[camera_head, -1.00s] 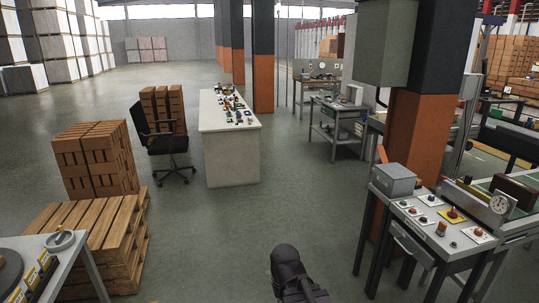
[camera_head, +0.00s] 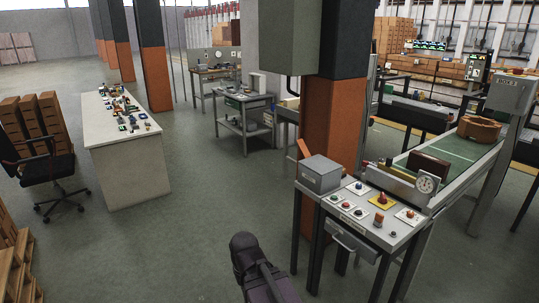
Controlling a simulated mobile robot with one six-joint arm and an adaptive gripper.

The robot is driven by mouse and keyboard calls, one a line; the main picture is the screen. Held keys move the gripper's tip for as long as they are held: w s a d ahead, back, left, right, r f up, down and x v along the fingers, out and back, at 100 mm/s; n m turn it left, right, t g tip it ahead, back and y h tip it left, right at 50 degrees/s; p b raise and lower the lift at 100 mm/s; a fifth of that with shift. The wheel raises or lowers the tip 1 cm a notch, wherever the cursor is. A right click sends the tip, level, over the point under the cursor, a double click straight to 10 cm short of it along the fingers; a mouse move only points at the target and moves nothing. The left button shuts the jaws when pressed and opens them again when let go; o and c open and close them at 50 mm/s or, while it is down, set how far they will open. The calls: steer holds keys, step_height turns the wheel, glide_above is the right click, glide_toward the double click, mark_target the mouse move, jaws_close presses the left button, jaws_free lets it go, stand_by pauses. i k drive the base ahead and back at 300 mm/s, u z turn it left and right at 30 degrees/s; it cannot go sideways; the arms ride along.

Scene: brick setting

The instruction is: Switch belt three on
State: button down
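A control desk (camera_head: 362,218) stands at the right in front of an orange and black pillar. Its top carries several small buttons on white plates, a red switch on a yellow plate (camera_head: 381,200), and an orange-capped knob (camera_head: 379,219). The labels are too small to read, so I cannot tell which control is for belt three. My gripper's fingers are not visible.
A white table (camera_head: 125,160) with small parts and an office chair (camera_head: 45,165) stand left. Open floor lies between.

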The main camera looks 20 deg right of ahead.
mark_target(382, 200)
steer(key=z, duration=0.3)
steer(key=i, duration=0.8)
steer(key=z, duration=0.4)
steer(key=i, duration=0.75)
steer(key=z, duration=0.2)
